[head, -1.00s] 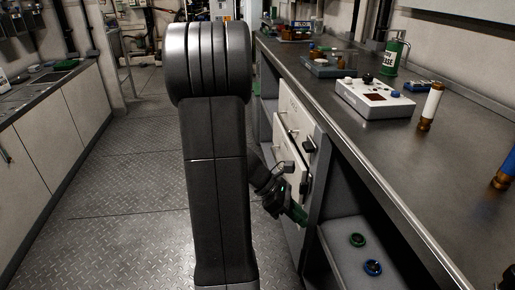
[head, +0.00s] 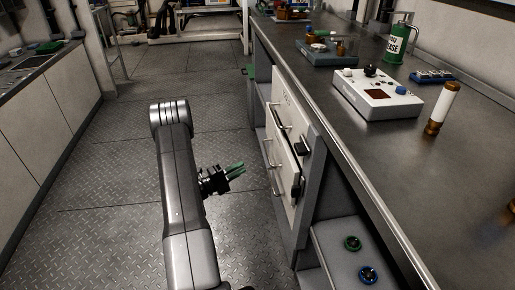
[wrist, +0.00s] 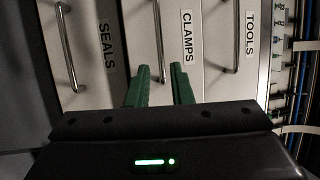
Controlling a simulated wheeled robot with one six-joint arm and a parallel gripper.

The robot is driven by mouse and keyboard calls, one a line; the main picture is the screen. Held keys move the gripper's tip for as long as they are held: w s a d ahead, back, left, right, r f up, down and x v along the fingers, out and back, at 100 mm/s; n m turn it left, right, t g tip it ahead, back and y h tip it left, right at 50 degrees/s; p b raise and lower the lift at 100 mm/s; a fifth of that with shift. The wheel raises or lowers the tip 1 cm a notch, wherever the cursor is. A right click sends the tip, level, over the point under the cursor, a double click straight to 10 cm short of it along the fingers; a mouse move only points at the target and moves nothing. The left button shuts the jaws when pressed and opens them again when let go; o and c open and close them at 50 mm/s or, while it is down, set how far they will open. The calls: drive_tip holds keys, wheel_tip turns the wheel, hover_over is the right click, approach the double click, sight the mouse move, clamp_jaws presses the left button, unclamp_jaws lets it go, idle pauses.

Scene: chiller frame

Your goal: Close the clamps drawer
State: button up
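The clamps drawer (wrist: 136,32) has a white front with a "CLAMPS" label and a bar handle (wrist: 157,42). In the wrist view it lies between the drawers labelled SEALS (wrist: 90,25) and TOOLS (wrist: 222,50). The stack of white drawer fronts (head: 285,115) also shows in the head view, in the bench side, with labels too small to read there. I cannot tell how far the clamps drawer stands out. My gripper (head: 243,168) has green fingers, apart and empty, facing the fronts from the left with a gap. In the wrist view the fingertips (wrist: 158,68) straddle the clamps handle's line.
The dark bench top (head: 350,140) carries a white control box (head: 378,98), a brown and white cylinder (head: 442,108) and a green bottle (head: 397,45). The floor (head: 110,200) left of my arm is clear.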

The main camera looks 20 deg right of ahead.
sight(267, 151)
drive_tip(key=b+x, duration=0.1)
drive_tip(key=x, duration=0.5)
drive_tip(key=b+x, duration=0.1)
drive_tip(key=x, duration=0.6)
drive_tip(key=shift+w+d, duration=0.25)
drive_tip(key=shift+w, duration=0.05)
clamp_jaws()
